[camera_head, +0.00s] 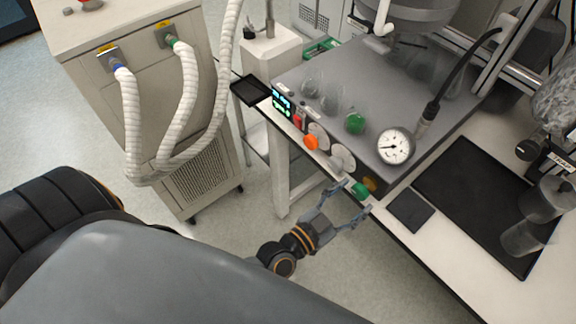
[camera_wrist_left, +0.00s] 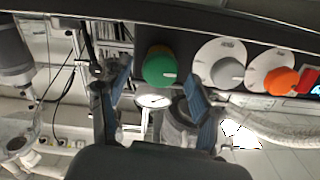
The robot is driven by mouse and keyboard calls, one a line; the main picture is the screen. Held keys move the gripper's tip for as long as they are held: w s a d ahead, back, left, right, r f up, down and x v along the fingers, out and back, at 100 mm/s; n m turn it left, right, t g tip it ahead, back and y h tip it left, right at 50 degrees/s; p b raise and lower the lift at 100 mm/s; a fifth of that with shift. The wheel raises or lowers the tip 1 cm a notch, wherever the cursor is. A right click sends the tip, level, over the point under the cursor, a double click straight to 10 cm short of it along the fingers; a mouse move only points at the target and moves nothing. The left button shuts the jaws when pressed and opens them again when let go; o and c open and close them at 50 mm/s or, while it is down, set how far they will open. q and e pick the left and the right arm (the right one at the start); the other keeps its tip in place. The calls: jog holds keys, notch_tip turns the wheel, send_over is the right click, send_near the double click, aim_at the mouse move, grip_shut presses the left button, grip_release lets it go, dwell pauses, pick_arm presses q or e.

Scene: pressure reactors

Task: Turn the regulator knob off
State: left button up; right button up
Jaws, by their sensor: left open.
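A green knob (camera_head: 360,190) sits at the right end of the reactor's front control panel. In the left wrist view the green knob (camera_wrist_left: 160,68) has a pale pointer mark toward its right side. My left gripper (camera_head: 349,198) is open, with its fingertips close in front of the green knob. In the left wrist view the fingers of my left gripper (camera_wrist_left: 158,72) stand to either side of the knob, with gaps; I cannot tell whether they reach around it. My right gripper is not in view.
A pressure gauge (camera_head: 395,147) and another green knob (camera_head: 355,122) stand on the reactor's grey top. A black mat (camera_head: 470,190) lies on the table at right. A cabinet (camera_head: 130,95) with white hoses stands at left. Open floor lies before the table.

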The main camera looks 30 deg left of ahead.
pick_arm(q)
jog(key=b+v, duration=0.2)
jog(key=v, duration=0.9)
jog(key=s+a+f+g+y+b, duration=0.1)
jog(key=a+f+g, duration=0.1)
jog(key=f, duration=1.2)
jog(key=s+a+f+g+y+b, duration=0.1)
jog(key=s+a+f+g, duration=0.1)
jog(key=f, duration=1.3)
jog(key=shift+a+g, duration=0.45)
jog(key=shift+g, duration=0.75)
jog(key=shift+s, duration=0.15)
jog(key=s+a+f+n+g+y, duration=0.1)
jog(key=s+a+f+g, duration=0.3)
jog(key=s+f, duration=0.6)
jog(key=s+a+f+n+g+y, duration=0.2)
jog(key=s+a+f+g+y, duration=0.1)
jog(key=s+f, duration=0.8)
jog(key=a+g, duration=0.1)
jog(key=g, duration=0.1)
jog(key=shift+s+a+f+n+g, duration=0.2)
jog(key=shift+s+a+n+g, duration=0.05)
jog(key=shift+a+n+g, duration=0.05)
